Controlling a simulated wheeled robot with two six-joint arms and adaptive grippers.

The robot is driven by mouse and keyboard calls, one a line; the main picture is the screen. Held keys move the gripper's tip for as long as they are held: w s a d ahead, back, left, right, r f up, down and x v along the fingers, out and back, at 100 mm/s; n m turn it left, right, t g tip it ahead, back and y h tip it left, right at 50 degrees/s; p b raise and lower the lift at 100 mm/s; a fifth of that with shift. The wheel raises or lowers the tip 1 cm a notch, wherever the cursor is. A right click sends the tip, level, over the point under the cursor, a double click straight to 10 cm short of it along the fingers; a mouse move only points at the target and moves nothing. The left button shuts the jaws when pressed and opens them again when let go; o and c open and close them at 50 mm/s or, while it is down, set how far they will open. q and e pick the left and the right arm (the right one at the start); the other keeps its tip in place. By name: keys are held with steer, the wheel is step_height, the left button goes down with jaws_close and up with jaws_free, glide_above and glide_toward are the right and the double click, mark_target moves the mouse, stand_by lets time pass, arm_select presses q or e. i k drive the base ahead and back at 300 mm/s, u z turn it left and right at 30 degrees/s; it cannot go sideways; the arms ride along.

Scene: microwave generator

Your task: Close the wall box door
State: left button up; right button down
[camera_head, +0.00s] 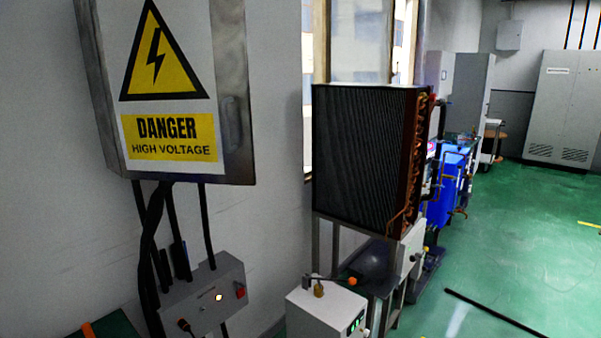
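A grey metal wall box (235,110) hangs at the upper left, cut off by the top edge of the picture. Its front panel (170,25) is white, with a yellow high-voltage triangle and a yellow and black "DANGER HIGH VOLTAGE" label. I cannot tell for sure whether this panel is a door standing ajar or lying flush. Neither of my grippers is in view.
Below, black cables run down to a small control box (205,295) with a lit button and red switch. A white unit (325,312) stands at bottom centre, before a large finned radiator (365,160) on a stand. Green floor (530,240) is mostly open at right, with a dark bar lying there.

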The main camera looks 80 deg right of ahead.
mark_target(175, 73)
steer(key=k, duration=0.3)
steer(key=z, duration=1)
